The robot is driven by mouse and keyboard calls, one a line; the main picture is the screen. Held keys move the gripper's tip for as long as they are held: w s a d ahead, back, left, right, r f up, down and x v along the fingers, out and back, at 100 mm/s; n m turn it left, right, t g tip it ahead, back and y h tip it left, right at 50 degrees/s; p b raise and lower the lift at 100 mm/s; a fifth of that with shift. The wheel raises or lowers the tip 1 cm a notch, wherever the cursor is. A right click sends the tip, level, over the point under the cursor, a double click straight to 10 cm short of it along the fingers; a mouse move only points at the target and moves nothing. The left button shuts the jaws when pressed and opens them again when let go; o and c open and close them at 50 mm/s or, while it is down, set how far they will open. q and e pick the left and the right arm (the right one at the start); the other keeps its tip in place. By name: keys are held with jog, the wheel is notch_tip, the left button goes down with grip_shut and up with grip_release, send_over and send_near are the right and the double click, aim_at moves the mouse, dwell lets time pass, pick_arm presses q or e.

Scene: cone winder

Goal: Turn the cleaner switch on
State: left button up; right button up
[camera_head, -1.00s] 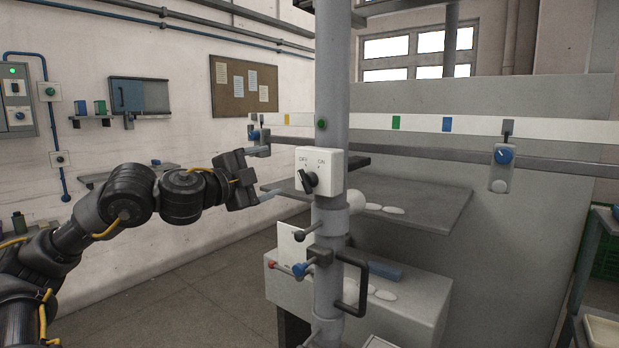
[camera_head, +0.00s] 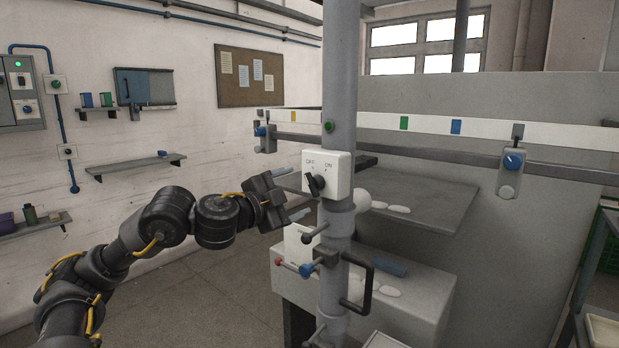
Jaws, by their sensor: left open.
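The cleaner switch is a white box (camera_head: 338,167) on the grey vertical post, marked OFF at left and ON at right. Its black knob (camera_head: 316,184) sits at the lower left of the box face and points up-left toward OFF. My left gripper (camera_head: 299,194) is just left of the knob in the picture, with its two light fingers apart and empty. Its fingers point right toward the post, and I see no contact with the knob. My right gripper is not in view.
A black handle (camera_head: 368,290) juts out at the post's right. A grey shelf (camera_head: 440,205) stands behind. Floor at left is clear.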

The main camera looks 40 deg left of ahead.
aim_at(310, 186)
pick_arm(q)
jog(key=shift+w+r+p, duration=0.1)
jog(key=shift+w+p, duration=0.4)
jog(key=shift+w, duration=2.3)
